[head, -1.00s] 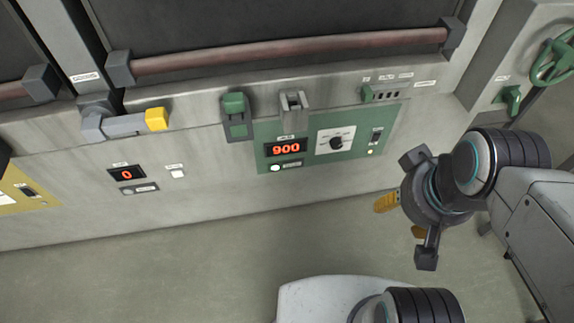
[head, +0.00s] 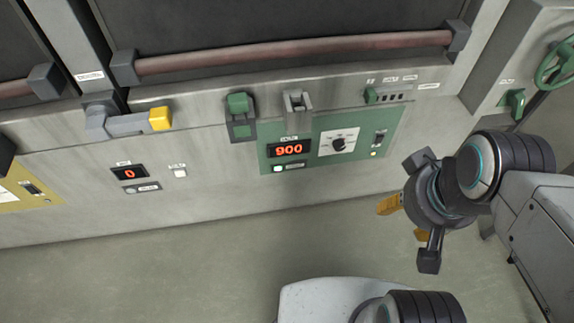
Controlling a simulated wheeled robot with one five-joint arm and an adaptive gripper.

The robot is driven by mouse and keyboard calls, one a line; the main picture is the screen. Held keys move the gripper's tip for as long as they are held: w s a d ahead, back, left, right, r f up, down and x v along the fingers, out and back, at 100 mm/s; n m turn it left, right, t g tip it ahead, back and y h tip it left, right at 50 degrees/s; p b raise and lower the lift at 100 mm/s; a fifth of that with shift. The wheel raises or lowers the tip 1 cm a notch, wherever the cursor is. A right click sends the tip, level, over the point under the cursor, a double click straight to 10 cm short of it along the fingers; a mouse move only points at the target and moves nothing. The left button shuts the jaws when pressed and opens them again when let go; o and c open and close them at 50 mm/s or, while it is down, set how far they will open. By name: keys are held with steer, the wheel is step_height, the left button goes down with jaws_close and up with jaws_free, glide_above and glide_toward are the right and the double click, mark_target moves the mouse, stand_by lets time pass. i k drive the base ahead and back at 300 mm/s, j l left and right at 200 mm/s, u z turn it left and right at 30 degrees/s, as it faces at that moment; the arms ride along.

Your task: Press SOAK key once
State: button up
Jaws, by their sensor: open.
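My gripper (head: 405,220) is at the right, its orange fingertips apart and empty, in front of and below the panel and not touching it. The green panel (head: 312,163) carries a red display reading 900 (head: 288,149), with a small round pale button (head: 278,169) and a dark label strip below it. A black knob (head: 339,144) on a white plate and a dark switch (head: 380,137) are to its right. A small white square button (head: 180,173) is on the grey wall at left. The labels are too small to read, so I cannot tell which key is SOAK.
A display reading 0 (head: 129,173), a yellow-ended lever (head: 160,118), a green-topped latch (head: 239,104) and a long reddish bar (head: 300,52) are on the wall. A green wheel (head: 556,65) is at far right. The floor (head: 150,270) at lower left is clear.

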mark_target(181, 173)
steer(key=k+j+u, duration=0.1)
steer(key=u, duration=1.4)
steer(key=k+j, duration=0.05)
